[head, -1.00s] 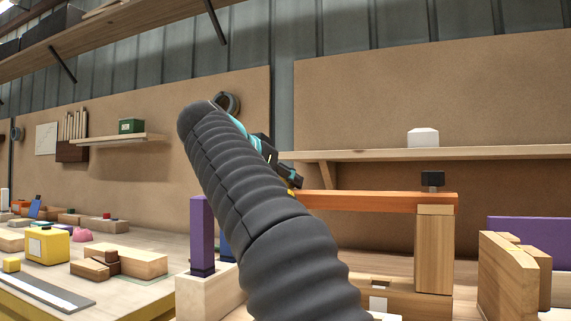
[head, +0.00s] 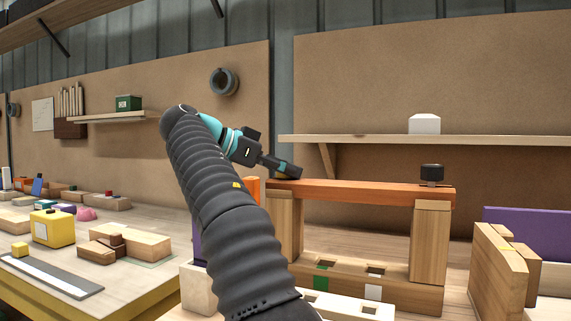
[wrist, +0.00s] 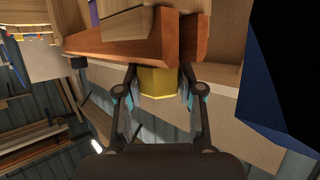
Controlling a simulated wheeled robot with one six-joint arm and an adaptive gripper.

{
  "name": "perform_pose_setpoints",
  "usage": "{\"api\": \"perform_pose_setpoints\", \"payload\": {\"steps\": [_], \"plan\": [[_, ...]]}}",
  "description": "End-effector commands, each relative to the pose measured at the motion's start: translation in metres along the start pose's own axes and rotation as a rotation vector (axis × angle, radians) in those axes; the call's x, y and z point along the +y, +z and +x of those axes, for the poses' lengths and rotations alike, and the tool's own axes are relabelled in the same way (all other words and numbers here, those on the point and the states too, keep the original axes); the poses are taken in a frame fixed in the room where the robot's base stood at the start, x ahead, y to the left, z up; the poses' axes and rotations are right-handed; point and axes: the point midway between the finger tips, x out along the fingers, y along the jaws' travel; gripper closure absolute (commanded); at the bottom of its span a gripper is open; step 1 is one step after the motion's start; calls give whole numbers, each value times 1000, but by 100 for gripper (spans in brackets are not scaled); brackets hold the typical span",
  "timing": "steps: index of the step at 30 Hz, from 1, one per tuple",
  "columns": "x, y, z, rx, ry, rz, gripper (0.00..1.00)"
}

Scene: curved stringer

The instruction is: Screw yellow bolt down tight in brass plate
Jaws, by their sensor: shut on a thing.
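The yellow bolt (wrist: 157,82), with a faceted head, is between my gripper's two fingers in the wrist view. A sliver of yellow (head: 281,178) shows below the fingertips in the head view. My gripper (head: 290,171) is shut on the bolt at the left end of the orange beam (head: 352,191). The same beam (wrist: 120,50) lies right against the bolt head in the wrist view. The brass plate is hidden by the bolt and fingers. I cannot tell whether the bolt head touches it.
A black knob (head: 432,173) stands on the beam's right end. Wooden posts (head: 430,240) hold the beam above a slotted wooden base (head: 345,275). A purple block (head: 525,232) and pale boards (head: 498,265) stand at right. A shelf (head: 400,141) runs behind.

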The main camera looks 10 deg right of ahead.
Motion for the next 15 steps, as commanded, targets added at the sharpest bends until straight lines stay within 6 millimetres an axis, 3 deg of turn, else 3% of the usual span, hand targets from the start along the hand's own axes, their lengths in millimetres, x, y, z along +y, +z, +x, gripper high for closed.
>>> {"api": "perform_pose_setpoints", "payload": {"steps": [12, 13, 15], "plan": [[-1, 8, 1, -9, 56, 13, 96], [-1, 8, 1, -9, 56, 13, 60], [-1, 8, 1, -10, 55, 12, 43]]}}
